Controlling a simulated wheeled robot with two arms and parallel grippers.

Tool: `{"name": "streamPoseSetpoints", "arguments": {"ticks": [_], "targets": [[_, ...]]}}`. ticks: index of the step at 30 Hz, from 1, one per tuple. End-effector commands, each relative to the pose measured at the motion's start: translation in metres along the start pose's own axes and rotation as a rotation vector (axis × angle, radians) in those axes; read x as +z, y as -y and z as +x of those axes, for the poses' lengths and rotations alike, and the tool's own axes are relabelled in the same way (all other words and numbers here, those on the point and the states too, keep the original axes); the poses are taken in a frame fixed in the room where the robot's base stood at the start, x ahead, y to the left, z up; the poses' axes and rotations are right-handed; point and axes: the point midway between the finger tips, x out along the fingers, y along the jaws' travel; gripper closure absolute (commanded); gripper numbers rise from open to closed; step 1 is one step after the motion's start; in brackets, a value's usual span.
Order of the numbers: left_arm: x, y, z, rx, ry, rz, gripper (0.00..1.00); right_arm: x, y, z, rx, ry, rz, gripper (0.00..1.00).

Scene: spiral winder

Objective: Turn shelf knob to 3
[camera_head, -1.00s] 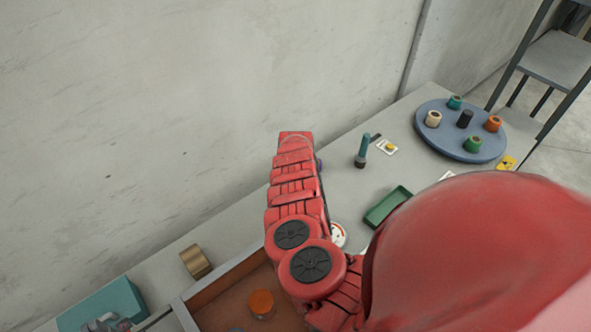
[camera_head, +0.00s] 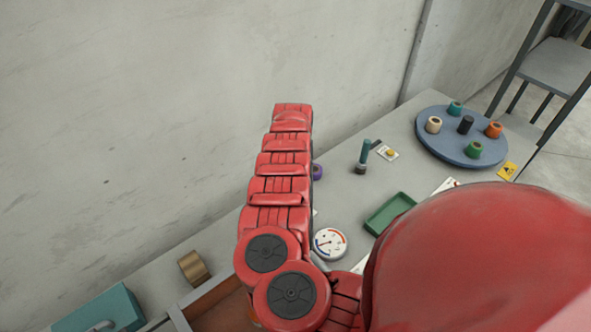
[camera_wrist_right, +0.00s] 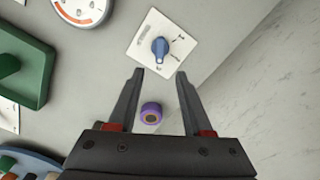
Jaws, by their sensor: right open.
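The shelf knob (camera_wrist_right: 160,47) is blue and sits on a white square plate (camera_wrist_right: 146,37) in the right wrist view. The plate bears small dark marks that I cannot read clearly. My right gripper (camera_wrist_right: 160,74) is open and empty, its two fingertips just short of the knob, one at each side of the plate's lower corner. A purple spool (camera_wrist_right: 151,113) shows between the fingers. In the head view my red right arm hides the knob and the gripper. My left gripper is not in view.
A round gauge (camera_head: 330,243), a green tray (camera_head: 390,213) and a dark green-handled tool (camera_head: 364,157) lie on the grey shelf. A blue turntable (camera_head: 431,148) with several spools stands at the far end. The wall (camera_head: 130,110) runs close behind the arm.

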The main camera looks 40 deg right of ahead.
Motion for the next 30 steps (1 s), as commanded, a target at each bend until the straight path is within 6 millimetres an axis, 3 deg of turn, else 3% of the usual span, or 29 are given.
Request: {"name": "streamPoseSetpoints", "arguments": {"ticks": [1, 3, 9, 30], "targets": [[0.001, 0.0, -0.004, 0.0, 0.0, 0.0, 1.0, -0.001, 0.003, -0.012, -0.007, -0.006, 0.0, 0.5], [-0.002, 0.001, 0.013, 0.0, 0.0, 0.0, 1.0, 0.0, 0.001, -0.036, -0.006, -0.002, 0.002, 0.5], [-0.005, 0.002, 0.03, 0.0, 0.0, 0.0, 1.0, 0.0, 0.0, -0.062, -0.002, 0.001, 0.002, 0.5], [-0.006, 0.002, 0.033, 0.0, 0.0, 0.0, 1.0, 0.0, 0.0, -0.066, -0.001, -0.002, 0.0, 0.5]]}}
